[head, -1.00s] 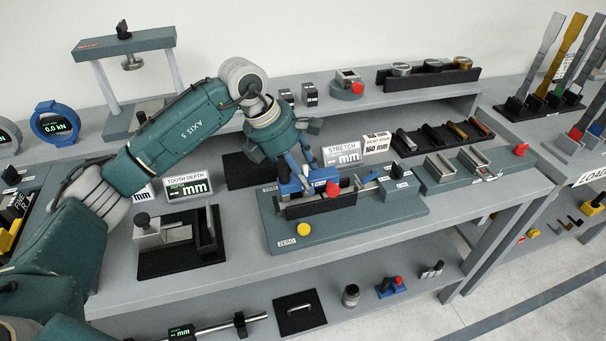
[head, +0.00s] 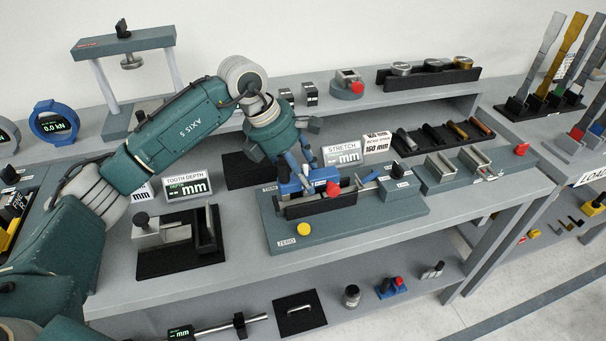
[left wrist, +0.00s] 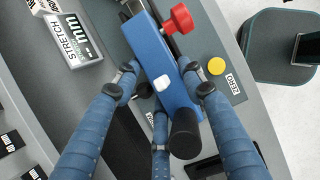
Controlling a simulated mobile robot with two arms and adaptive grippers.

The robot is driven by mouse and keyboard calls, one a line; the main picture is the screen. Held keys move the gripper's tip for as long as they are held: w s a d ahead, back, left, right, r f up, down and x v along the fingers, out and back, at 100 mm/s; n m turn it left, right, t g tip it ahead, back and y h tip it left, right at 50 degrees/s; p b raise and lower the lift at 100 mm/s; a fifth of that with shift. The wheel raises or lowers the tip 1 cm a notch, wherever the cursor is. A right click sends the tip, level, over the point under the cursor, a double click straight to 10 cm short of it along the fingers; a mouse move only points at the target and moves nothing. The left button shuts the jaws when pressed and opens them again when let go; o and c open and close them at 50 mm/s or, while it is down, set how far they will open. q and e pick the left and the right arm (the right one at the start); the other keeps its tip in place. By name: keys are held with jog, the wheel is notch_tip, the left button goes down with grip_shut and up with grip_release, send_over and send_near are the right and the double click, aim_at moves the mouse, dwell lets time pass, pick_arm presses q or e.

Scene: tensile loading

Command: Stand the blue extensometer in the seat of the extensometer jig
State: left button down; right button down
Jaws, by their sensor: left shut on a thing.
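The blue extensometer (head: 296,186) is a blue block with a red knob and a black knob. My left gripper (head: 298,172) is shut on it from above; in the left wrist view, the fingers (left wrist: 160,82) close on both sides of the blue body (left wrist: 176,92). The extensometer jig (head: 400,208) is a grey-green base plate with a black-walled trough (head: 322,204) and a yellow button (head: 303,229) marked ZERO. The extensometer is at the left end of the trough, its lower part hidden by the front wall. I cannot tell whether it rests in the seat. My right gripper is out of view.
A STRETCH display (head: 342,153) stands just behind the jig. A tooth depth fixture (head: 180,240) on a black mat is to the left, and a grey-green block fixture (head: 458,172) is to the right. Another blue block with a red knob (head: 390,287) is on the lower shelf.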

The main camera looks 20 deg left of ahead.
pick_arm(q)
jog(key=shift+f+b, duration=0.8)
jog(key=shift+f, duration=0.05)
jog(key=c, duration=1)
grip_release()
jog(key=shift+f, duration=0.1)
jog(key=shift+a, duration=0.1)
jog(key=v, duration=1.2)
jog(key=shift+s, duration=0.1)
